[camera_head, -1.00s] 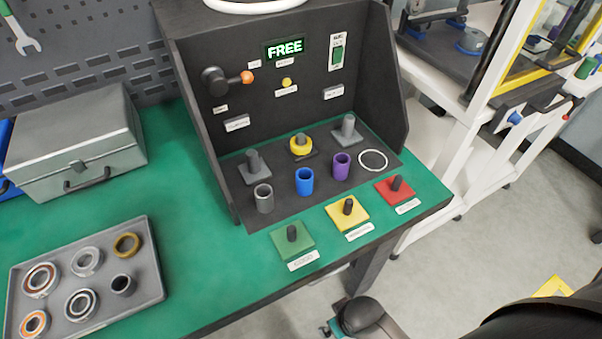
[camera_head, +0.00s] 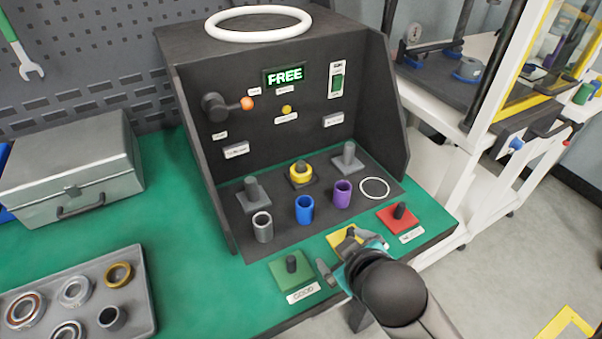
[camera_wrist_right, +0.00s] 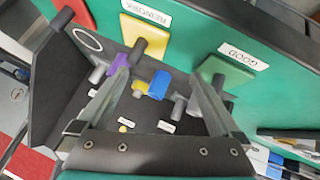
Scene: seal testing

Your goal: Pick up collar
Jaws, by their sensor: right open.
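Three collar-like sleeves stand in a row on the dark tester base: a grey one (camera_head: 262,227), a blue one (camera_head: 305,209) and a purple one (camera_head: 342,194). The blue sleeve (camera_wrist_right: 158,84) and purple sleeve (camera_wrist_right: 117,64) also show in the right wrist view. A yellow ring (camera_head: 301,175) sits around a post behind them. My right gripper (camera_head: 343,258) is open and empty, in front of the sleeves and above the yellow pad, which it partly hides. In the right wrist view the blue sleeve appears between the spread fingers (camera_wrist_right: 158,75). My left gripper is out of view.
A green pad (camera_head: 292,270), a yellow pad (camera_head: 338,239) and a red pad (camera_head: 402,217) with dark pegs line the bench front. The tester (camera_head: 190,110) has side walls and a "FREE" display. A tray of rings (camera_head: 140,310) and a metal case (camera_head: 85,165) stand left.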

